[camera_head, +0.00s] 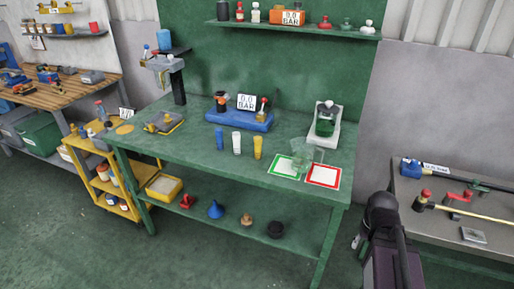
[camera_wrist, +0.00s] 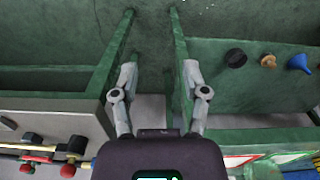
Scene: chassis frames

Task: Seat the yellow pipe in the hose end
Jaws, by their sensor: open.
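A short yellow cylinder (camera_head: 258,148), which looks like the yellow pipe, stands upright on the green workbench (camera_head: 195,160). A white cylinder (camera_head: 236,143) and a blue cylinder (camera_head: 219,139) stand to its left. My gripper (camera_wrist: 158,84) is open and empty in the wrist view, above the gap between the workbench and a grey side table. It is well away from the yellow cylinder.
A clear beaker (camera_head: 303,156) stands near a green-bordered card (camera_head: 284,167) and a red-bordered card (camera_head: 323,176) at the bench's right end. A white-based device (camera_head: 325,124) stands behind. The grey side table (camera_head: 425,232) holds red-ended tools. The bench's front left is clear.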

